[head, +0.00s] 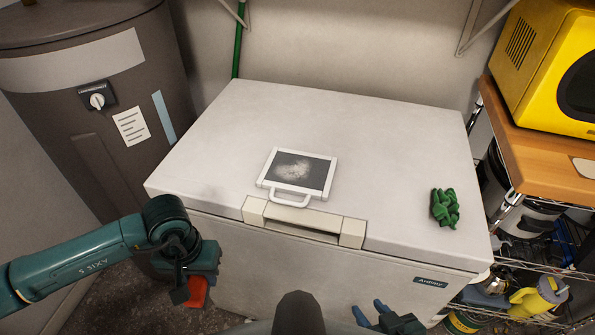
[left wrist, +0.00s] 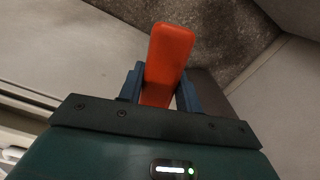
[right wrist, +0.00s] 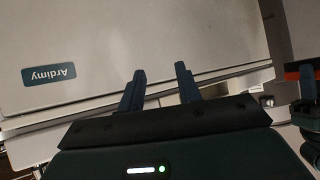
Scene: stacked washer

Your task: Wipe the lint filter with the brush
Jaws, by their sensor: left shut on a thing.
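The lint filter (head: 292,173) is a white frame with a dark mesh and a pale lint patch. It lies on top of the white chest, near its front edge, with its loop handle towards me. My left gripper (head: 187,292) is left of the chest's front, below the top. It is shut on an orange-red flat piece (left wrist: 169,62), which looks like the brush's handle; no bristles show. The piece also appears in the head view (head: 198,291). My right gripper (right wrist: 160,82) is open and empty in front of the chest; it also shows in the head view (head: 378,314).
The white chest (head: 370,125) has a broad clear top and a protruding front handle (head: 305,222). A green knotted item (head: 445,207) lies on its right side. A dark cylindrical tank (head: 85,90) stands left. A shelf with a yellow microwave (head: 550,60) stands right.

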